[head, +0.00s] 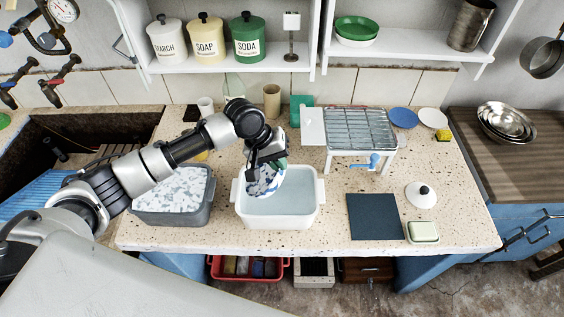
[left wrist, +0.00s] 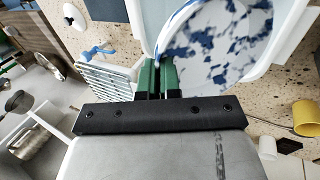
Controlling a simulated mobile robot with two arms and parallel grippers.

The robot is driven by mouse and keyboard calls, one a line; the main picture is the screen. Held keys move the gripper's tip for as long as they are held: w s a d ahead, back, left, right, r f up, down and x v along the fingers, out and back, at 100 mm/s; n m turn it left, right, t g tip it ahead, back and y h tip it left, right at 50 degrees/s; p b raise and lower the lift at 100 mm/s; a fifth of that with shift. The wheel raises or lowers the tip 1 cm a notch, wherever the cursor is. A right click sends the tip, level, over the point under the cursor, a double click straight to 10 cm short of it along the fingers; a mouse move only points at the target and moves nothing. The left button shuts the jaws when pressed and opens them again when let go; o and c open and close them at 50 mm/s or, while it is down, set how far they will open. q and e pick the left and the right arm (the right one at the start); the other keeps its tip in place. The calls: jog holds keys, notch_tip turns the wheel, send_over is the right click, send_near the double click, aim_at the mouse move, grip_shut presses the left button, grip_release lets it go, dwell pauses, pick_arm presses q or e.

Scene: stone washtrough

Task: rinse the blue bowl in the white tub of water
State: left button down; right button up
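The blue bowl, white with blue blotches, shows in the head view (head: 264,184) and large in the left wrist view (left wrist: 232,42). My left gripper (head: 267,157) is shut on its rim; the green fingers also show in the left wrist view (left wrist: 158,76). The bowl is steeply tilted, over the left back part of the white tub (head: 278,222). The tub holds pale clear water (head: 290,203). I cannot tell whether the bowl's lower edge touches the water. My right gripper is not in view.
A grey basin (head: 172,214) of suds stands left of the tub. A drying rack (head: 360,130) with a blue tap-like part stands to the back right. A dark mat (head: 373,217) and a soap dish (head: 422,231) lie on the right. Cups stand behind; a shelf hangs above.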

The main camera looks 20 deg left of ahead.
pick_arm(q)
jog(key=shift+f+b, duration=1.4)
jog(key=shift+b, duration=0.1)
jog(key=shift+f, duration=0.6)
jog(key=shift+f+b, duration=0.5)
jog(key=shift+f, duration=1.95)
jog(key=shift+r, duration=0.1)
notch_tip(320, 180, up, 10)
jog(key=p, duration=1.2)
jog(key=shift+r, duration=0.2)
jog(key=shift+f, duration=0.1)
